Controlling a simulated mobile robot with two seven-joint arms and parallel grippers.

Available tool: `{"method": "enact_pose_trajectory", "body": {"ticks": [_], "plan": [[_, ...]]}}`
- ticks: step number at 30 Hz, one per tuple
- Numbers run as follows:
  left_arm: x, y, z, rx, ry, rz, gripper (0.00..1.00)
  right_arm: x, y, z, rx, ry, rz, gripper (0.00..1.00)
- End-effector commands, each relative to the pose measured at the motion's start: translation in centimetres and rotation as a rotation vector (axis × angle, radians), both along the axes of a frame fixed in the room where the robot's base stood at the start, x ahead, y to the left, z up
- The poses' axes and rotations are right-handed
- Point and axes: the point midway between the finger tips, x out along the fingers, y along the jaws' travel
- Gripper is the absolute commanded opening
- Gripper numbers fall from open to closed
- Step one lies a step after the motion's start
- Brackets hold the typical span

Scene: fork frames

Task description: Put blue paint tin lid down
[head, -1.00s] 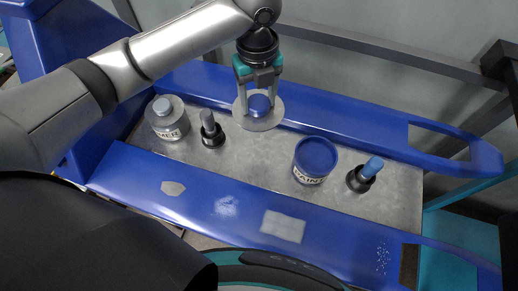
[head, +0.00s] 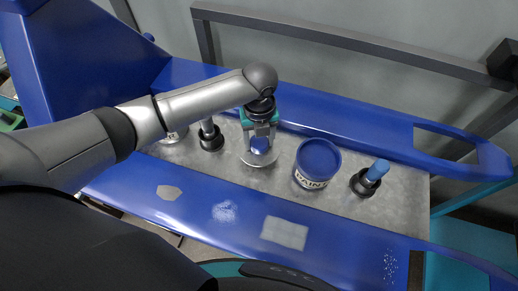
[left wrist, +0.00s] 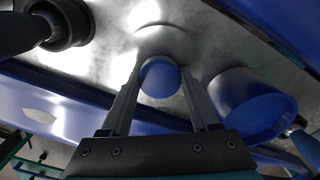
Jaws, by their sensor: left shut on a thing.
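The paint tin lid (head: 260,161) is a grey disc with a blue knob. My left gripper (head: 261,143) is shut on the knob and holds the lid level, low over the metal tray top (head: 222,172); I cannot tell whether it touches. The left wrist view shows the knob (left wrist: 160,77) between the two fingers. The blue paint tin (head: 317,160), with a blue top and a white label, stands upright just right of the lid. It also shows in the left wrist view (left wrist: 254,105). My right gripper is not in view.
A dark pot with a grey-handled tool (head: 210,136) stands left of the lid. Another with a blue handle (head: 370,178) stands right of the tin. My arm partly hides a grey tin (head: 173,136). Blue rails (head: 225,209) border the tray.

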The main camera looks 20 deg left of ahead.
Motion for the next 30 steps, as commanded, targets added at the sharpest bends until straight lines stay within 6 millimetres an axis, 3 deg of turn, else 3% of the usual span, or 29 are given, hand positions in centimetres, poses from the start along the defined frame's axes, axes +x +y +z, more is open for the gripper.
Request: {"method": "enact_pose_trajectory", "body": {"ticks": [9, 22, 23, 30], "plan": [[0.0, 0.0, -4.2, 0.0, 0.001, 0.001, 0.06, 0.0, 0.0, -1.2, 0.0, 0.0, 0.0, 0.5], [0.0, 0.0, -4.7, 0.0, -0.001, 0.0, 0.06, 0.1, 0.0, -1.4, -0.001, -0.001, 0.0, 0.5], [0.0, 0.0, -4.8, 0.001, 0.0, 0.0, 0.63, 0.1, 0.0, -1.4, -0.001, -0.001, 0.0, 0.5], [0.0, 0.0, -4.7, 0.0, -0.001, 0.0, 0.9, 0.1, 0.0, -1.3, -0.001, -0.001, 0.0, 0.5]]}}
